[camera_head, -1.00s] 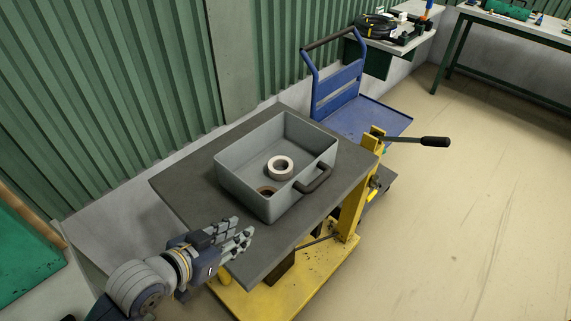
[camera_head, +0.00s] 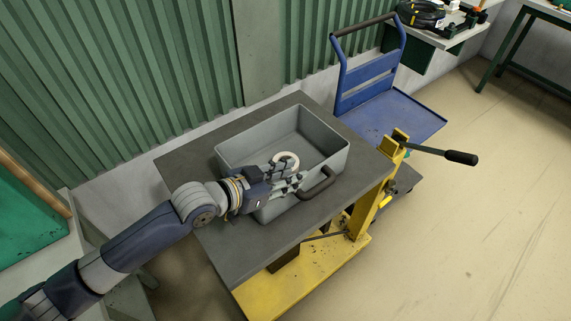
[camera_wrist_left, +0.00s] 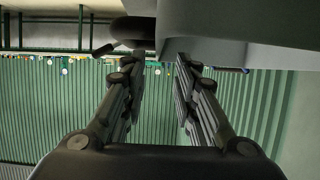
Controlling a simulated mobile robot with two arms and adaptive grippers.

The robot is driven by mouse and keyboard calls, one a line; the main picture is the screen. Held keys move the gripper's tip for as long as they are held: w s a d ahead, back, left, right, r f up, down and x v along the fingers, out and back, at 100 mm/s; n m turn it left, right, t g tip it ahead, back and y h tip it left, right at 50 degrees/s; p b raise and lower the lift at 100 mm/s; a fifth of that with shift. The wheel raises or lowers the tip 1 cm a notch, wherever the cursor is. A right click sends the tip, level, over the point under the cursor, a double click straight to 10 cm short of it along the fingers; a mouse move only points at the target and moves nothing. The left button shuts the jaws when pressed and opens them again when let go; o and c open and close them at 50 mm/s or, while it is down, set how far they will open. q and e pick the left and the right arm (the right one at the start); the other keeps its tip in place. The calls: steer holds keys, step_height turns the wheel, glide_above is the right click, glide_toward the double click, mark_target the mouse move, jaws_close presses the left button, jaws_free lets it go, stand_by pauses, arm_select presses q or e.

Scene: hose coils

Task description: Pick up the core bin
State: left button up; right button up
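The core bin is a grey open box (camera_head: 333,160) with a dark handle (camera_head: 319,189) on its near right side. It stands on a dark lift-table top. A white ring-shaped core (camera_head: 289,158) lies inside, partly hidden by my fingers. My left gripper (camera_head: 297,181) is in front of the bin in the head view, its fingertips close to the handle. I cannot tell if they touch it. In the left wrist view the fingers (camera_wrist_left: 155,60) are spread apart with nothing between them. The bin wall (camera_wrist_left: 230,30) and the handle (camera_wrist_left: 130,30) show beyond the fingertips. My right gripper is out of view.
The dark table top (camera_head: 225,262) sits on a yellow lift base (camera_head: 262,300) with a lever (camera_head: 455,156) at right. A blue trolley (camera_head: 385,110) stands behind. A green corrugated wall (camera_head: 110,90) rises at the back left. Floor at right is clear.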

arm_select(q)
steer(key=p+x, duration=0.1)
steer(key=x, duration=0.3)
steer(key=shift+d+f+p, duration=0.2)
steer(key=shift+f+p, duration=0.1)
steer(key=shift+p, duration=0.1)
steer(key=shift+w+d+f, duration=0.2)
steer(key=shift+d+f, duration=0.05)
steer(key=shift+d, duration=0.05)
jaws_close()
steer(key=shift+r, duration=0.25)
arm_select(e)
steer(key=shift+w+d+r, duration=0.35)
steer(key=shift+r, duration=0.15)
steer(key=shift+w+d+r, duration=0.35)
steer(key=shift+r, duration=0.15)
